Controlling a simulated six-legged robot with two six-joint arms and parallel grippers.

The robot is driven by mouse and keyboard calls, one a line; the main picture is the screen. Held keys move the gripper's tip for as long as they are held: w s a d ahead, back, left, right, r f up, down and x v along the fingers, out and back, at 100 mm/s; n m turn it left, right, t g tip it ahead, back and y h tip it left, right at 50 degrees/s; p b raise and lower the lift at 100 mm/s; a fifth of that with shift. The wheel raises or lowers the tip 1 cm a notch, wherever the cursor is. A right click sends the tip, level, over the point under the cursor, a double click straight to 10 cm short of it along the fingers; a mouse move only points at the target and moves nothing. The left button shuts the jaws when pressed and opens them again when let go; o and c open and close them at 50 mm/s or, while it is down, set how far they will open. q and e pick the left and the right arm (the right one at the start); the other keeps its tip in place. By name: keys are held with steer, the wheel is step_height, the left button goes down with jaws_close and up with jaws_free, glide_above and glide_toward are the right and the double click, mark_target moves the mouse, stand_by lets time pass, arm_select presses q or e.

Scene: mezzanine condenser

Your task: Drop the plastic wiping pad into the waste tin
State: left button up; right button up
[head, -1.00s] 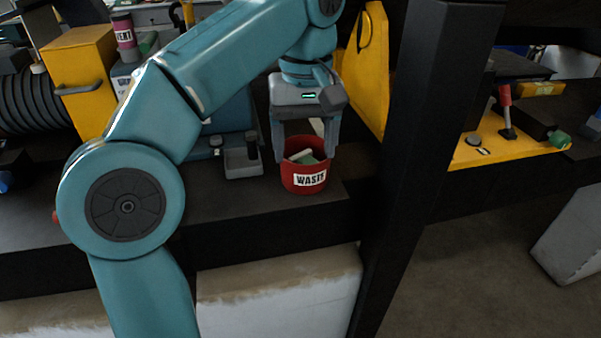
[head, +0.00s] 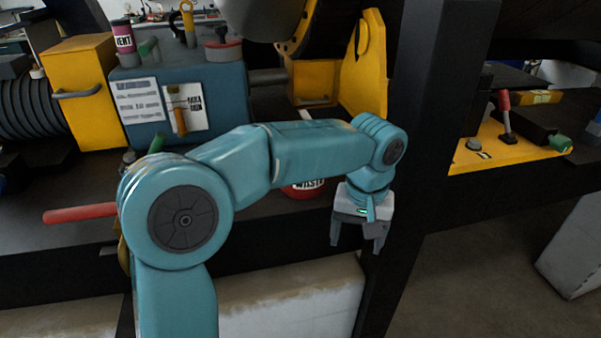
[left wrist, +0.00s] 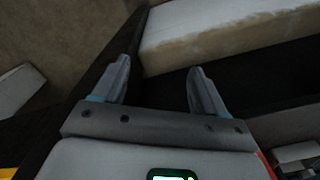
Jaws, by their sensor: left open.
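The red waste tin (head: 303,191) stands on the dark bench in the head view. My left forearm covers most of it, so only a low strip with part of the WASTE label shows. Its inside and the plastic wiping pad are hidden now. My left gripper (head: 356,248) is open and empty, pointing down in front of the bench edge, to the right of the tin and lower in the picture. In the left wrist view my left gripper (left wrist: 160,70) has its fingers apart with nothing between them. My right gripper is not in view.
A dark upright post (head: 425,150) stands just right of my left gripper. A blue-grey box (head: 225,85) with labels, a yellow cabinet (head: 85,85) and a red handle (head: 80,213) are to the left. A pale block (head: 285,300) lies below the bench.

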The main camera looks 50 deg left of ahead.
arm_select(q)
steer(key=w+d+f+m, duration=0.1)
steer(key=d+f+m, duration=0.1)
steer(key=f, duration=0.5)
steer(key=shift+d+b, duration=0.35)
steer(key=shift+d, duration=0.2)
steer(key=s+d+f+m+h, duration=0.15)
steer(key=d+f, duration=0.25)
steer(key=f, duration=0.6)
steer(key=s+d+f+m+h, duration=0.15)
steer(key=d+f, duration=0.35)
steer(key=f, duration=0.6)
steer(key=s+d+f+h, duration=0.1)
steer(key=s+d+f, duration=0.2)
steer(key=s+f, duration=0.8)
steer(key=shift+s+d+f+b, duration=0.3)
steer(key=shift+s+b, duration=0.15)
steer(key=shift+s, duration=0.5)
